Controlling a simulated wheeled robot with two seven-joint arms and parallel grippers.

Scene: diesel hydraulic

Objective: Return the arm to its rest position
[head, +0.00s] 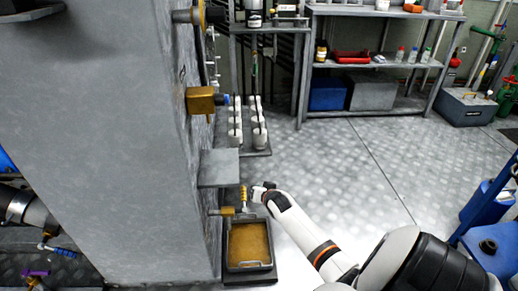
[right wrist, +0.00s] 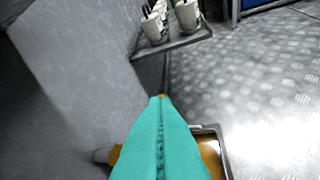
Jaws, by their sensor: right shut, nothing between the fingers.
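My right arm (head: 300,235) reaches in from the lower right in the head view. Its gripper (head: 262,190) is beside a brass fitting with a yellow handle (head: 243,195), just above a tray of amber liquid (head: 230,245). In the right wrist view the teal fingers (right wrist: 160,99) are shut together with nothing between them. They cover part of the brass fitting (right wrist: 114,156) and the tray rim (right wrist: 222,150). In the head view a white and black part of my left arm shows at the left edge. My left gripper does not show.
A large grey housing (head: 100,120) stands close on the left, with a grey ledge (head: 218,168) and a brass valve (head: 200,100) on its side. White cups (head: 259,132) stand on a low shelf behind. A blue cart (head: 490,225) is at the right. The middle floor is open.

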